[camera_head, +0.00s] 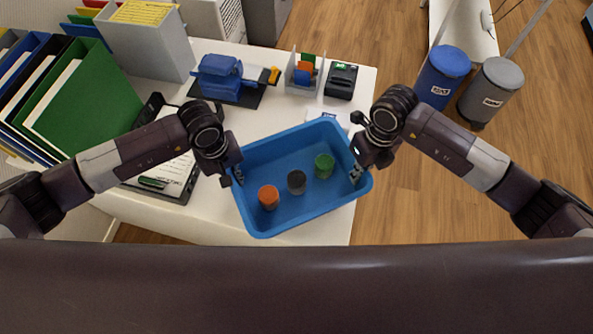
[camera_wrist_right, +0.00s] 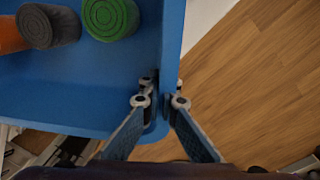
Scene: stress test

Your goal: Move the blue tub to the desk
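The blue tub (camera_head: 290,218) is in the middle of the head view, over the front right part of the white desk (camera_head: 135,208). Its right end reaches past the desk's right edge; I cannot tell whether its bottom touches the desk. It holds an orange (camera_head: 268,197), a grey (camera_head: 297,182) and a green cylinder (camera_head: 324,166). My left gripper (camera_head: 238,176) is at the tub's left wall and seems shut on it. My right gripper (camera_head: 356,174) is at the right wall. In the right wrist view its fingers (camera_wrist_right: 161,93) straddle and pinch the tub's wall (camera_wrist_right: 171,40).
On the desk are a clipboard (camera_head: 175,170), a blue device (camera_head: 222,80), an organizer (camera_head: 304,75) and a black machine (camera_head: 341,80). Binders (camera_head: 75,105) stand left. Blue (camera_head: 440,78) and grey bins (camera_head: 490,90) stand on the right floor.

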